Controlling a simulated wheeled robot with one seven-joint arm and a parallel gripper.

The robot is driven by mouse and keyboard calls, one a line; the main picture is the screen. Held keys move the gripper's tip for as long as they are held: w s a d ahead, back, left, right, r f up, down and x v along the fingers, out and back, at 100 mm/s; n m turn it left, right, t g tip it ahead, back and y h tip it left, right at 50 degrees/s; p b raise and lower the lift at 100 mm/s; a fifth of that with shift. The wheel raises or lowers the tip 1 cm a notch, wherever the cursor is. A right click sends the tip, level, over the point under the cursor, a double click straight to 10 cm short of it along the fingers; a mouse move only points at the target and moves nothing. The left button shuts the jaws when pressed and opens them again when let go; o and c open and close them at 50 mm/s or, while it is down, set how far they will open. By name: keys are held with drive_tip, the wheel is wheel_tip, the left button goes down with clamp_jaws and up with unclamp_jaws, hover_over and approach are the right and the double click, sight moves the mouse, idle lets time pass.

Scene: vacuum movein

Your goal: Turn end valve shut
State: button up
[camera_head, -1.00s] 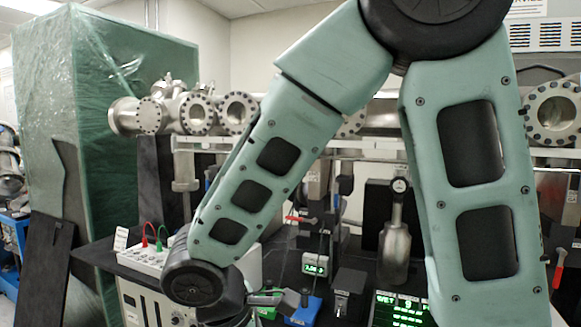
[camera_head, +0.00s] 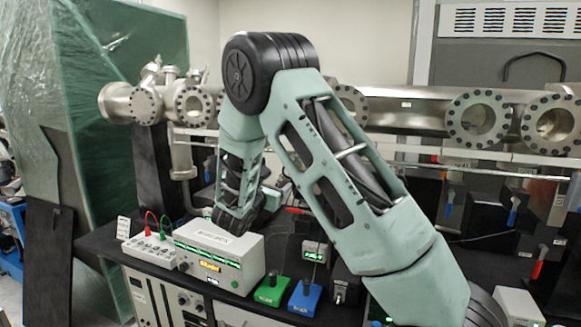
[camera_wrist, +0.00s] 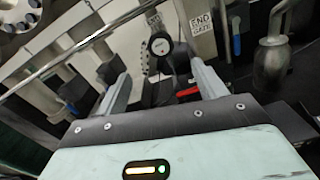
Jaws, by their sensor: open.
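In the wrist view the two fingers of my gripper (camera_wrist: 162,82) are apart and nothing is between their tips. A dark post with a round gauge-like face (camera_wrist: 160,46) stands beyond the gap. A red lever (camera_wrist: 188,92) shows beside the right finger; I cannot tell if they touch. A label reading "END" (camera_wrist: 201,22) is on a pale plate behind, with a blue handle (camera_wrist: 236,40) to its right. In the head view a red lever (camera_head: 297,210) shows by my arm, which mostly hides my gripper. I cannot tell which lever is the end valve's.
A steel pipe with flanges (camera_head: 420,108) runs along the back. Blue handles (camera_head: 513,209) and another red handle (camera_head: 537,269) hang at right. A white instrument box (camera_head: 218,255), a green box (camera_head: 271,289) and a blue box (camera_head: 304,299) crowd the bench. A metal canister (camera_wrist: 272,65) stands right of my gripper.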

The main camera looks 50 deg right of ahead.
sight(291, 178)
drive_tip(key=shift+p+x, duration=2.9)
drive_tip(key=shift+x, duration=4.3)
drive_tip(key=shift+c, duration=0.3)
drive_tip(key=c, duration=0.9)
